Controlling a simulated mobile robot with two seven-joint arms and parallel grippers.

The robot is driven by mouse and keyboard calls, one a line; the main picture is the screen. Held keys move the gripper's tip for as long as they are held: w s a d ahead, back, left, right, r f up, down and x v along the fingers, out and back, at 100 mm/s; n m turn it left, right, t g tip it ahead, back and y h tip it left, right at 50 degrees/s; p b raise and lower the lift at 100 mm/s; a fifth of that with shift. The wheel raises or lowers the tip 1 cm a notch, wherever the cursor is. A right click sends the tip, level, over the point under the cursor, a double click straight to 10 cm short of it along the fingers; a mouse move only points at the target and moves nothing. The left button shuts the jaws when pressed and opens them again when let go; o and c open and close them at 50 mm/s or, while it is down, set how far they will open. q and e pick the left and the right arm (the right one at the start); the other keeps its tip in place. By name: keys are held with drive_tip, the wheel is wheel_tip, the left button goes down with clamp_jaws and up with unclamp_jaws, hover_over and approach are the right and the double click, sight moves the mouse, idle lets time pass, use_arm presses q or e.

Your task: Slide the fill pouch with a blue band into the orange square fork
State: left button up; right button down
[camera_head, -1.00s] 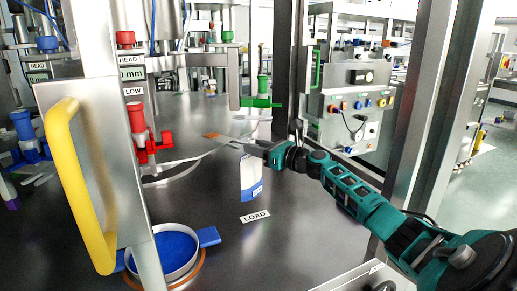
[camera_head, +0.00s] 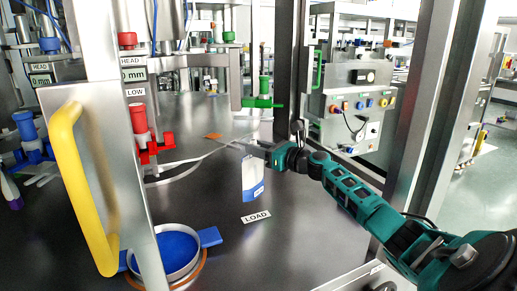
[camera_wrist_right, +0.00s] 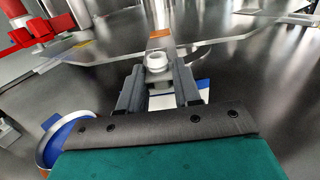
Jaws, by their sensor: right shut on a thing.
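The white fill pouch with a blue band (camera_head: 252,181) hangs upright below my right gripper (camera_head: 248,149). The gripper is shut on its top. In the right wrist view the pouch's pale spout (camera_wrist_right: 156,61) sits between the two dark fingers (camera_wrist_right: 158,82), and most of the pouch body is hidden. The orange square (camera_head: 213,136) marks a flat fork just beyond the fingertips. It also shows in the right wrist view as an orange patch (camera_wrist_right: 160,33) straight ahead of the spout. I cannot tell whether spout and fork touch. My left gripper is not in view.
Red fork fittings (camera_head: 153,147) stand left, and a green one (camera_head: 262,102) behind. A yellow handle (camera_head: 66,170) and metal post are at the front left. A round blue dish (camera_head: 178,250) sits near the front. The dark table around the LOAD label (camera_head: 257,216) is clear.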

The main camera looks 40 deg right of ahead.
use_arm(q)
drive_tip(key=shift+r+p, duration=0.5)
drive_tip(key=shift+p, duration=0.05)
use_arm(e)
drive_tip(key=shift+r, duration=0.1)
idle(0.5)
